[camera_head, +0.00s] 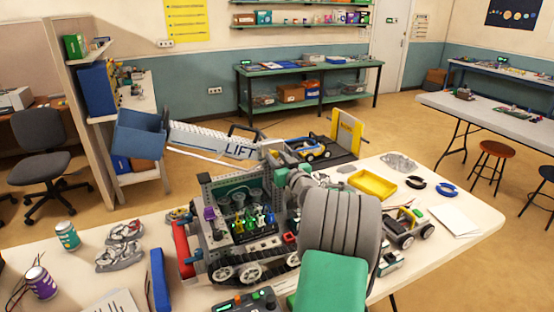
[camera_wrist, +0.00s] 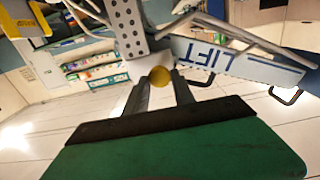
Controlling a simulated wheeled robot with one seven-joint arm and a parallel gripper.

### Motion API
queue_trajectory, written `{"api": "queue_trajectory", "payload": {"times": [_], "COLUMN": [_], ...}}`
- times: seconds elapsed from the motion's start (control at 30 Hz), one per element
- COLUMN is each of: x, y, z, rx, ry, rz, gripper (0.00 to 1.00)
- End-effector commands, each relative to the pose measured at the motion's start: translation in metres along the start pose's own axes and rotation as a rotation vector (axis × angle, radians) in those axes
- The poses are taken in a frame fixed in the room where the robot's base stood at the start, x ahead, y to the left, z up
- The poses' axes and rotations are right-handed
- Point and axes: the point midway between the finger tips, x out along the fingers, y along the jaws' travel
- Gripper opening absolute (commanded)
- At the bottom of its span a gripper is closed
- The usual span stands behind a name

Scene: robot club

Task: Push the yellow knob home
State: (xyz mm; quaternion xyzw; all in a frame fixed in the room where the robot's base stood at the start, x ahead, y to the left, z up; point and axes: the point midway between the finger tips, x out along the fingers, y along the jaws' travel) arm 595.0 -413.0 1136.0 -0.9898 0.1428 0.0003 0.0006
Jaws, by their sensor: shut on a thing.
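The yellow knob (camera_wrist: 160,75) is a small round yellow piece between my fingertips in the wrist view. My gripper (camera_wrist: 161,82) is shut on it, with one dark finger on each side. Just beyond it are a grey perforated beam (camera_wrist: 124,25) and the white arm marked LIFT (camera_wrist: 220,57), whose lettering is upside down here. In the head view the LIFT arm (camera_head: 215,141) belongs to a tracked brick model (camera_head: 235,255) on the table and carries a blue bucket (camera_head: 138,133). My own arm hides the knob there. How deep the knob sits cannot be told.
The white table (camera_head: 470,215) holds a yellow tray (camera_head: 373,184), a small wheeled model (camera_head: 408,226) and a controller (camera_head: 245,302) close around the model. The table's right end is fairly clear.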

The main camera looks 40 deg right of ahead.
Motion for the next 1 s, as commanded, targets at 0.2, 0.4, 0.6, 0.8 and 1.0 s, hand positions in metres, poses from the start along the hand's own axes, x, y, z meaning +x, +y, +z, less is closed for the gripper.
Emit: {"api": "queue_trajectory", "payload": {"times": [0.2, 0.4, 0.6, 0.8, 1.0], "x": [0.023, 0.025, 0.025, 0.025, 0.022], "y": [-0.001, -0.001, -0.001, 0.0, 0.001], "z": [0.004, -0.002, -0.002, -0.001, 0.0], "rx": [-0.003, -0.003, -0.002, -0.002, -0.001], "ry": [0.003, 0.002, 0.003, 0.002, 0.001], "rz": [-0.003, -0.001, -0.002, 0.0, 0.001], "gripper": [0.0, 0.0, 0.41, 0.51, 0.51]}}
